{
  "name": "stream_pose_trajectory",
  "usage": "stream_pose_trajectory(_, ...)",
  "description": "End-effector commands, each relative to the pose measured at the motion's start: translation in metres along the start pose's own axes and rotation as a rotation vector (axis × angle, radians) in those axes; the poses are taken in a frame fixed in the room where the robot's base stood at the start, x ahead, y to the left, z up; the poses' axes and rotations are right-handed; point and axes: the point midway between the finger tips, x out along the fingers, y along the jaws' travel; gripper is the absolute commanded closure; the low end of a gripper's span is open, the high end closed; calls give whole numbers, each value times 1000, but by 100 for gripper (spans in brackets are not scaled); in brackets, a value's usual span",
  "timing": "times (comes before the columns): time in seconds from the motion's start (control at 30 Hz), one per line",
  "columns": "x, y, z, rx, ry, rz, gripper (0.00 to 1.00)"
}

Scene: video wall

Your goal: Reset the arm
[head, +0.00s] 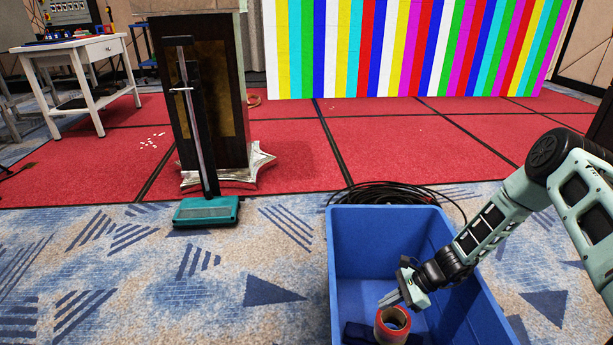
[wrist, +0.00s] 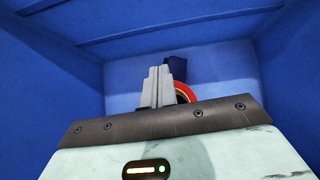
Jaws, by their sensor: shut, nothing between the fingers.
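My gripper (head: 389,299) reaches down inside the blue bin (head: 362,222), close to a red roll of tape (head: 392,326). In the wrist view my gripper (wrist: 157,74) has its two fingers together with nothing between them. The red roll (wrist: 186,93) is partly hidden behind the fingers there. My arm comes in from the right of the head view and bends down over the bin's right wall.
A dark item (wrist: 176,66) lies in the bin near the roll. A coil of black cable (head: 385,194) lies behind the bin. A floor sweeper (head: 207,211) leans on a dark lectern (head: 222,90). A white table (head: 72,52) stands far left. Carpet left of the bin is mostly clear.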

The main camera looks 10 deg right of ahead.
Motion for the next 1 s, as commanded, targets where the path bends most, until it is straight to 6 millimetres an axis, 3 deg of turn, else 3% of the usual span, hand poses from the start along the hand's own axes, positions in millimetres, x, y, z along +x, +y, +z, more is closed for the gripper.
stream_pose_trajectory(0.07,-4,-2,13,-43,5,14,100)
stream_pose_trajectory(0.17,-15,-3,48,-162,18,55,100)
stream_pose_trajectory(0.27,-30,0,100,-347,39,122,100)
stream_pose_trajectory(0.43,-56,27,192,-692,77,256,100)
stream_pose_trajectory(0.7,-98,103,307,-1227,141,472,100)
stream_pose_trajectory(0.9,-136,171,360,-1611,200,626,100)
stream_pose_trajectory(1.0,-154,202,375,-1781,232,693,100)
